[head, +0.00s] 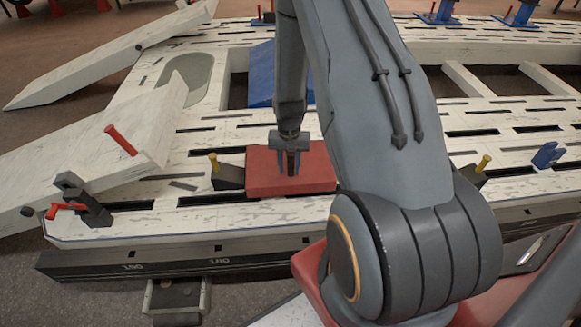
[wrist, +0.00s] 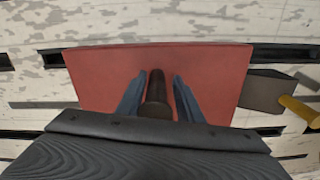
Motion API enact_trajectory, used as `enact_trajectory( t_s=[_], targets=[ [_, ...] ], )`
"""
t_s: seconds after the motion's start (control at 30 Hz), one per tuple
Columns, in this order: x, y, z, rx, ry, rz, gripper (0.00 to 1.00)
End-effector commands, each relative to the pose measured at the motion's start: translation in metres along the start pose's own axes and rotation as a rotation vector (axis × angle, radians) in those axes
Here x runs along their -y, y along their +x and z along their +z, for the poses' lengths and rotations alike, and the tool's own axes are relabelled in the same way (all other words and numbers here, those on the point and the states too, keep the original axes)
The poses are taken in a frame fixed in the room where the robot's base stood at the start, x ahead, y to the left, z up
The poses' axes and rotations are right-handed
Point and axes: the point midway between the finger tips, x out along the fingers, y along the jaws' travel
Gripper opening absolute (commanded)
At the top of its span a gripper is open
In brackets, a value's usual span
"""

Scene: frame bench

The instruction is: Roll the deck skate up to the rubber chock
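The deck skate appears to be the red slab (head: 262,172) lying flat on the slotted white bench, with a dark upright post (wrist: 156,92) on it. It also fills the middle of the wrist view (wrist: 100,75). My gripper (head: 291,168) is down over the slab, one finger on each side of the post. In the wrist view narrow gaps show between the fingers (wrist: 160,92) and the post. A dark block with a yellow peg (head: 228,178), apparently the rubber chock, sits close by the slab's left end; it is at the right in the wrist view (wrist: 264,92). Contact is unclear.
Another dark block with a yellow peg (head: 472,174) stands farther right, partly behind my arm. A clamp with a red handle (head: 90,205) and pale beams (head: 90,160) are at left. A blue wedge (head: 261,75) lies behind the slab. A blue piece (head: 547,156) stands at right.

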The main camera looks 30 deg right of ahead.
Motion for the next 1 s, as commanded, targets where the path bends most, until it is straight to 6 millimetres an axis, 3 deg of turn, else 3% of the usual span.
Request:
enact_trajectory(
  t_s=[0.03, 0.27, 0.3, 1.0],
  targets=[
    [0.0091, 0.0001, 0.003, 0.001, -0.01, -0.001, 0.0],
    [0.0111, 0.0001, 0.004, 0.001, -0.012, -0.002, 0.0],
    [0.0112, 0.0001, 0.0041, 0.001, -0.013, -0.002, 0.39],
    [0.0025, 0.0, 0.0003, -0.001, -0.001, -0.001, 0.39]
  ],
)
